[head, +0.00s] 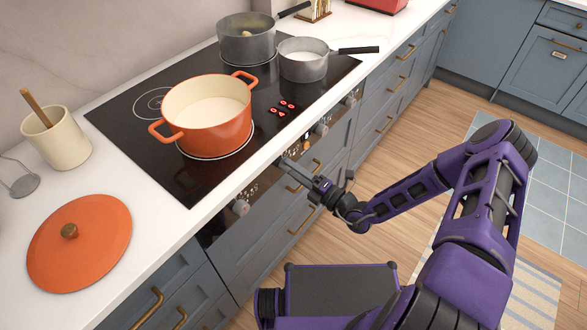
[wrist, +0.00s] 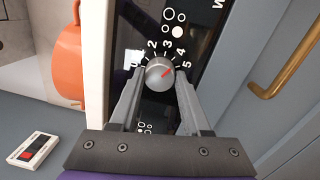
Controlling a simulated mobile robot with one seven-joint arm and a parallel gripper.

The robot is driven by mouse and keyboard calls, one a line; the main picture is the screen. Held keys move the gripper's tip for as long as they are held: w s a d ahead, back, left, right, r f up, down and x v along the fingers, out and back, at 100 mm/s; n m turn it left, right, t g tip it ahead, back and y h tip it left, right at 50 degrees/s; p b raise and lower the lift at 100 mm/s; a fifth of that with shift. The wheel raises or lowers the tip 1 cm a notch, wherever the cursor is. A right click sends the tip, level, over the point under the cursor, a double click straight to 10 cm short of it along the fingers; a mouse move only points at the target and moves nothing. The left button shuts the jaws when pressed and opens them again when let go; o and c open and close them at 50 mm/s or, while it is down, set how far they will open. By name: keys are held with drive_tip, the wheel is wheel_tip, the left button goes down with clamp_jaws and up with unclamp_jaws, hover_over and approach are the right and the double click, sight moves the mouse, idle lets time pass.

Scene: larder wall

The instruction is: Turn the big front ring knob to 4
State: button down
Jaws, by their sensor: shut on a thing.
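The grey ring knob (wrist: 160,73) sits on the black control panel (wrist: 140,20) in the wrist view. Its red pointer aims up and right, at about the printed 4; I cannot tell if it is exactly on it. Printed 2, 3, 4 and 5 show around it. My gripper (wrist: 160,88) is shut on the knob, one finger on each side. In the head view my gripper (head: 284,164) is at the hob's front panel and hides this knob. The red display (head: 282,107) on the hob is lit, its digits too small to read surely.
Other knobs (head: 240,207) (head: 320,129) stand along the panel on both sides of my gripper. An orange pot (head: 217,136) and two grey pans (head: 247,47) (head: 305,69) are on the hob. An orange lid (head: 70,265) lies on the counter. Brass drawer handles (head: 302,222) stick out below.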

idle(0.4)
drive_tip(key=shift+c, duration=1.8)
unclamp_jaws()
drive_tip(key=shift+s+d, duration=0.1)
drive_tip(key=v, duration=1.7)
drive_tip(key=shift+b, duration=0.35)
drive_tip(key=shift+f, duration=0.1)
